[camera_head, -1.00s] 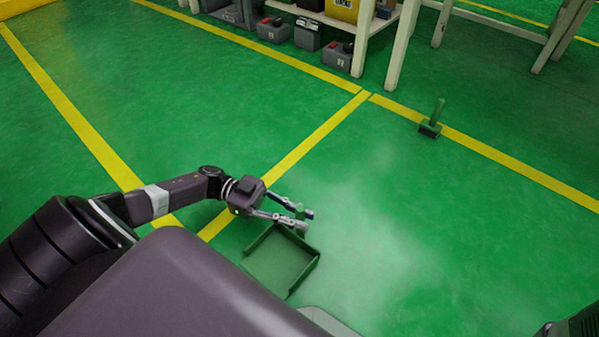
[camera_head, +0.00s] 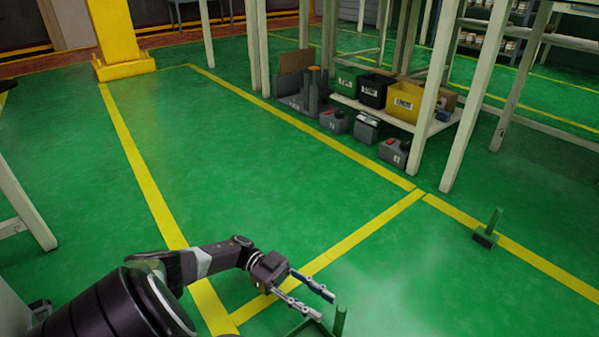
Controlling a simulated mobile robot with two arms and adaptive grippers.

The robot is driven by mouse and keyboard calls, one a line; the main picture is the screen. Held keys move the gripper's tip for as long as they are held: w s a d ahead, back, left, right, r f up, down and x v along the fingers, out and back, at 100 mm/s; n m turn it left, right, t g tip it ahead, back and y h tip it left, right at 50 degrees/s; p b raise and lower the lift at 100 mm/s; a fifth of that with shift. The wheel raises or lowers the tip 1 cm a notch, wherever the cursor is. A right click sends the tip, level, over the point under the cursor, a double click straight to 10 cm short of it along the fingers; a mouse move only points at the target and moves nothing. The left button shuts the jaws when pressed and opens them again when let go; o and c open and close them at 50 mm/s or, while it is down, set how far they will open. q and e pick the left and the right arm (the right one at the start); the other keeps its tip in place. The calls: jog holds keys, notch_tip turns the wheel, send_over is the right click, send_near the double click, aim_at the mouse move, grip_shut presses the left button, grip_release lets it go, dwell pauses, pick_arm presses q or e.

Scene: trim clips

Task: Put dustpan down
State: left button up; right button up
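The green dustpan (camera_head: 308,328) is at the bottom edge of the head view, and most of its pan is cut off by the frame. Its upright green handle (camera_head: 340,320) stands just past my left gripper's fingertips. My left gripper (camera_head: 326,307) has its two fingers spread, with nothing visible between them. The fingers are over or beside the pan; I cannot tell whether they touch it. My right gripper is not in view.
A green hand brush (camera_head: 487,230) stands on the floor at right, near a yellow line. A yellow pillar (camera_head: 115,35) is far left. The middle green floor is clear.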

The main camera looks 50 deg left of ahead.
pick_arm(q)
jog(key=shift+s+a+b, duration=0.15)
jog(key=shift+s+a, duration=0.05)
jog(key=shift+a, duration=0.75)
jog(key=shift+s+a+b, duration=0.15)
jog(key=shift+a, duration=0.85)
jog(key=shift+s+a+b, duration=0.15)
jog(key=shift+s+a, duration=0.05)
jog(key=shift+a, duration=0.75)
